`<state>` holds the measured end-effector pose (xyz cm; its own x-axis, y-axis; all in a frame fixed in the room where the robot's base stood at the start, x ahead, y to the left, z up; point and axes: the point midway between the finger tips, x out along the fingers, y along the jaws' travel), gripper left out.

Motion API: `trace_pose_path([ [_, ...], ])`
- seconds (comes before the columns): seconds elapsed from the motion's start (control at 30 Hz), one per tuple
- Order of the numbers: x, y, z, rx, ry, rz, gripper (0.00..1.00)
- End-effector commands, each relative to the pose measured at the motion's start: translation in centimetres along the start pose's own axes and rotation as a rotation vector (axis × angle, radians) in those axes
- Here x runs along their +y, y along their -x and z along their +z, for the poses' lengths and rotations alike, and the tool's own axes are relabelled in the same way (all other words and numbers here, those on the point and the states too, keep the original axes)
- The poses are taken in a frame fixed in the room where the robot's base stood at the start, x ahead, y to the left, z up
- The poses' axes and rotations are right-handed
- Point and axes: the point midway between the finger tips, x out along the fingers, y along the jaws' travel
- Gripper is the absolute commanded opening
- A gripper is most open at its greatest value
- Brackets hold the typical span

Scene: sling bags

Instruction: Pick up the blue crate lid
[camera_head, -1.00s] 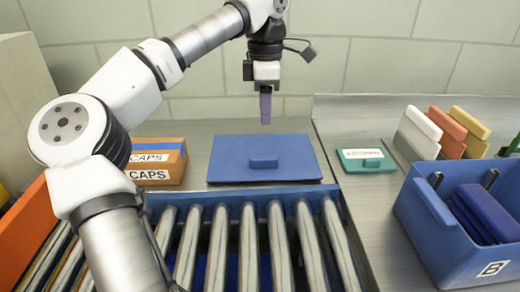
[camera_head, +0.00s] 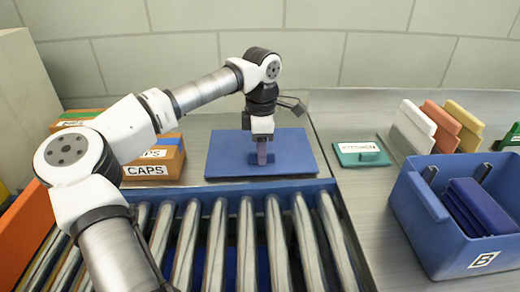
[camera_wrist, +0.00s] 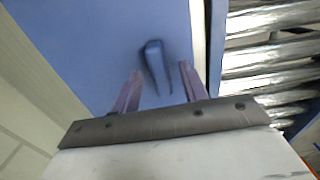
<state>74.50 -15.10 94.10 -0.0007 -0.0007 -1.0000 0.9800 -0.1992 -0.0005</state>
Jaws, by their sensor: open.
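The blue crate lid (camera_head: 225,155) lies flat on the grey counter, behind the rollers in the head view. In the wrist view its flat blue top (camera_wrist: 85,40) fills much of the picture, with a raised blue handle (camera_wrist: 155,65) in the middle. My gripper (camera_head: 262,160) is low over the lid at its handle, which it mostly hides in the head view. In the wrist view my gripper (camera_wrist: 160,85) is open, with one purple finger on each side of the handle. I see gaps between the fingers and the handle.
A roller bed (camera_head: 245,240) lies in front of the lid. Orange boxes marked CAPS (camera_head: 150,170) stand to its left. A small green lid (camera_head: 361,153) lies to its right, then a blue bin marked B (camera_head: 420,225) and several upright coloured panels (camera_head: 440,125).

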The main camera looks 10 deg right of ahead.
Motion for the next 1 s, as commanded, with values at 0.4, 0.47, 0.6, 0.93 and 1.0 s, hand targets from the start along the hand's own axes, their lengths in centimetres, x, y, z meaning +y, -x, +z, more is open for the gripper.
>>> trace_pose_path([
  [0.4,0.00,-0.11,-0.01,0.000,0.000,0.001,0.16],
  [0.47,0.00,-0.10,-0.01,0.000,0.000,0.001,0.08],
  [0.6,0.00,-0.09,-0.01,0.000,0.000,0.001,0.00],
  [0.93,0.01,0.01,-0.01,0.000,0.000,0.001,0.00],
  [1.0,0.02,0.23,-0.02,0.000,0.000,0.002,0.00],
])
